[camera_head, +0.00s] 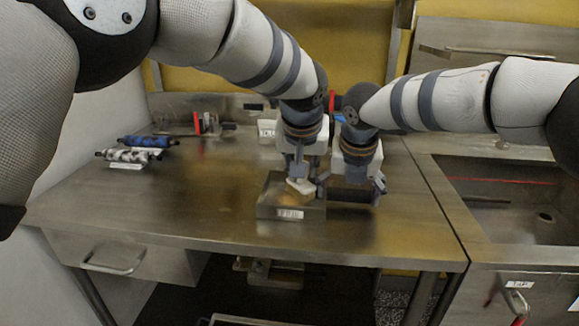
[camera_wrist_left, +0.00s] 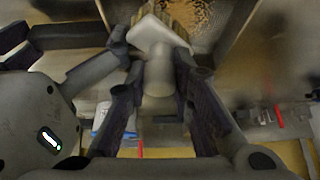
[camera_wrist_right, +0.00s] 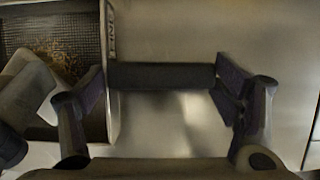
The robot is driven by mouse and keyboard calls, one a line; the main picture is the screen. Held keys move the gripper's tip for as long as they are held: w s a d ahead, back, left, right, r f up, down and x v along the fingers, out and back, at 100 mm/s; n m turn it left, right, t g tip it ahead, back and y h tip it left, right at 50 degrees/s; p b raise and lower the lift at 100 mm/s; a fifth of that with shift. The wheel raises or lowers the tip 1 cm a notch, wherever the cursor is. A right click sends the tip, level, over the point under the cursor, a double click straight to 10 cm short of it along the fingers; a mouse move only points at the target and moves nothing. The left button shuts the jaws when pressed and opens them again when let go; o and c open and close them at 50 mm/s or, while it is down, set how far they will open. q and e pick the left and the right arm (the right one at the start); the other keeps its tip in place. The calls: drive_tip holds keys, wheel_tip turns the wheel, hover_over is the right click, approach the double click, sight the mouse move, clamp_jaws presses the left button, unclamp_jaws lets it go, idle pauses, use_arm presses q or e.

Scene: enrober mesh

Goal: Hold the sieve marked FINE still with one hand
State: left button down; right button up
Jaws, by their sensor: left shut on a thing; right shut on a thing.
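The metal sieve (camera_head: 264,207) stands on the steel table, with a pale label on its front wall. In the right wrist view the sieve (camera_wrist_right: 113,75) shows a FINE label (camera_wrist_right: 111,28), a mesh floor and brown crumbs (camera_wrist_right: 60,60). My right gripper (camera_head: 360,187) is shut on the sieve's dark bar handle (camera_wrist_right: 160,76), which spans between its finger pads. My left gripper (camera_wrist_left: 156,75) is shut on the grey handle of a white-headed tool (camera_wrist_left: 158,36). The tool's head is at the sieve's opening; whether it touches the mesh I cannot tell.
Blue and patterned rollers (camera_head: 130,155) lie at the table's left (camera_head: 170,210). A small red-and-metal fixture (camera_head: 207,124) and a white labelled block (camera_head: 267,128) stand at the back. A sink (camera_head: 520,205) is at the right. The table's front left is clear.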

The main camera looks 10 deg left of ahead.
use_arm(q)
drive_tip(key=shift+d+r, duration=0.2)
drive_tip(key=shift+d, duration=0.65)
drive_tip(key=shift+d+r, duration=0.1)
drive_tip(key=shift+r, duration=0.05)
drive_tip(key=shift+w+a+r, duration=0.1)
drive_tip(key=shift+a+r, duration=0.1)
drive_tip(key=shift+a, duration=3.9)
drive_tip(key=shift+w+r, duration=0.1)
drive_tip(key=shift+w, duration=0.65)
drive_tip(key=shift+d, duration=4.05)
drive_tip(key=shift+a+r, duration=0.5)
drive_tip(key=shift+a, duration=3.45)
wheel_tip(320, 180, up, 6)
